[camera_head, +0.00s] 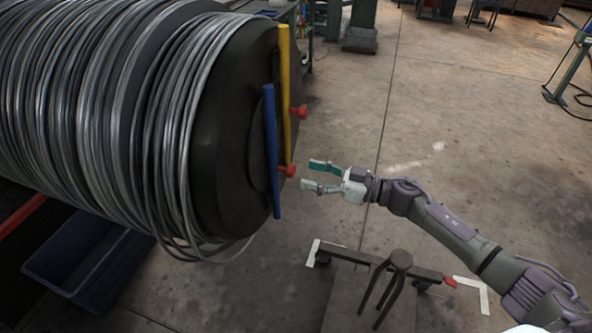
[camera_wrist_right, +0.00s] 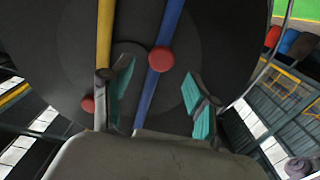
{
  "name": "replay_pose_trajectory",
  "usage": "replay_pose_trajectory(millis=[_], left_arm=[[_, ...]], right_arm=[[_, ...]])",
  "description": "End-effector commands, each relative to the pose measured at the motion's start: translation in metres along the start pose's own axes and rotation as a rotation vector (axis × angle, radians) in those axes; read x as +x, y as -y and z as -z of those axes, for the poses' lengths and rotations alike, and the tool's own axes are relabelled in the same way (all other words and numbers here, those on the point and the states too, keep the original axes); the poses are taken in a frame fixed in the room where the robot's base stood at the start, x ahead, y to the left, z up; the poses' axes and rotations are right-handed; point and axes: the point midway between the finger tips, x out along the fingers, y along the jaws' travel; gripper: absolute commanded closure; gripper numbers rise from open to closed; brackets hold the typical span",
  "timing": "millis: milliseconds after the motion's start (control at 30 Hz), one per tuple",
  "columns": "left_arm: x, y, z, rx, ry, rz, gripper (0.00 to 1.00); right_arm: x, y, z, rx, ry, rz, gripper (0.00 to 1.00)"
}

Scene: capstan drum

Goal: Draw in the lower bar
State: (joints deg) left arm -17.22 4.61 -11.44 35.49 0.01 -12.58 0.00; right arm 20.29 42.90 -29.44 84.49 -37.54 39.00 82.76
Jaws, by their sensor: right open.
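A blue bar (camera_head: 271,150) and a yellow bar (camera_head: 285,85) lie across the dark end face of the drum (camera_head: 235,130). The blue one sits lower in the head view. The blue bar carries a red knob (camera_head: 288,171); the yellow bar has another red knob (camera_head: 300,111). My right gripper (camera_head: 313,175) is open and empty, just right of the blue bar's knob. In the right wrist view the blue bar (camera_wrist_right: 168,25) and its knob (camera_wrist_right: 161,59) show between the open fingers. The yellow bar (camera_wrist_right: 104,40) runs outside the left finger. My left gripper is not in view.
Coils of grey wire (camera_head: 110,100) wrap the drum. A blue bin (camera_head: 85,260) stands below it. A dark stand (camera_head: 390,275) on a base with pale floor marks is below my right arm. The floor to the right is mostly clear.

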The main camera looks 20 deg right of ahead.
Motion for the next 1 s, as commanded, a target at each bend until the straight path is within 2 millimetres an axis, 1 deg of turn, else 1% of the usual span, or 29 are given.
replay_pose_trajectory(millis=[33,100,200,333,500,900,967,1000], left_arm=[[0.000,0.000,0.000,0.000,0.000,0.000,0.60],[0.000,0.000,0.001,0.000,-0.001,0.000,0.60],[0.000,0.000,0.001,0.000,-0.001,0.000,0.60],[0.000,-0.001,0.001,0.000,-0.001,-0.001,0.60],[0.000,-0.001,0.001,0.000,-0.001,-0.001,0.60],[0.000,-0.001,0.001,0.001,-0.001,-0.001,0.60],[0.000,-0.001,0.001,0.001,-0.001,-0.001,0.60],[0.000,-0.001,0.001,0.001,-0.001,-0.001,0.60]], right_arm=[[-0.013,-0.001,-0.001,0.000,0.004,-0.003,0.40],[-0.027,0.000,-0.001,0.001,0.003,-0.001,0.40],[-0.043,0.000,-0.001,0.001,0.002,-0.002,0.40],[-0.056,-0.001,0.000,0.000,0.000,-0.001,0.40],[-0.061,-0.001,0.001,-0.002,-0.003,0.000,0.40],[-0.061,-0.001,0.001,-0.001,-0.003,-0.002,0.40],[-0.061,-0.003,-0.004,0.003,-0.003,-0.016,0.40],[-0.062,-0.006,-0.010,0.006,-0.004,-0.038,0.40]])
